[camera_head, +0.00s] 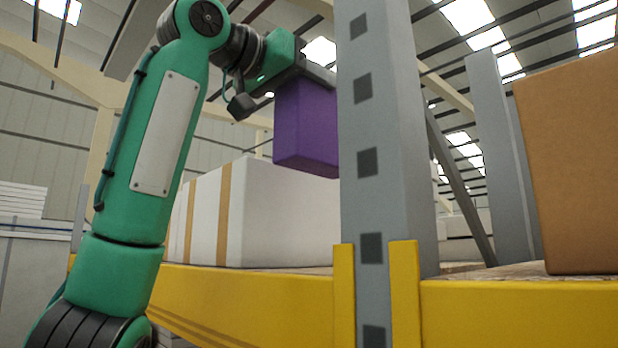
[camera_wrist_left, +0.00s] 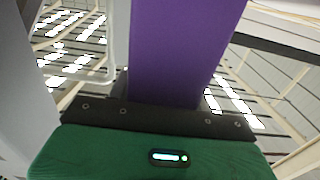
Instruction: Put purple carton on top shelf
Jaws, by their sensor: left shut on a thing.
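The purple carton (camera_head: 306,128) hangs from my left gripper (camera_head: 300,75) in the head view. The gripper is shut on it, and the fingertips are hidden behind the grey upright. The carton is in the air, in front of or beside the white box on the shelf; its exact depth gap is unclear. In the left wrist view the purple carton (camera_wrist_left: 180,50) fills the middle, right at the gripper's mount. The shelf (camera_head: 240,298) has a yellow beam along its front edge. My right gripper is in neither view.
A grey rack upright (camera_head: 385,130) stands right beside the carton and partly covers it. A white box (camera_head: 280,215) with tan stripes stands on the shelf at left. A brown box (camera_head: 570,165) stands on the shelf at right.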

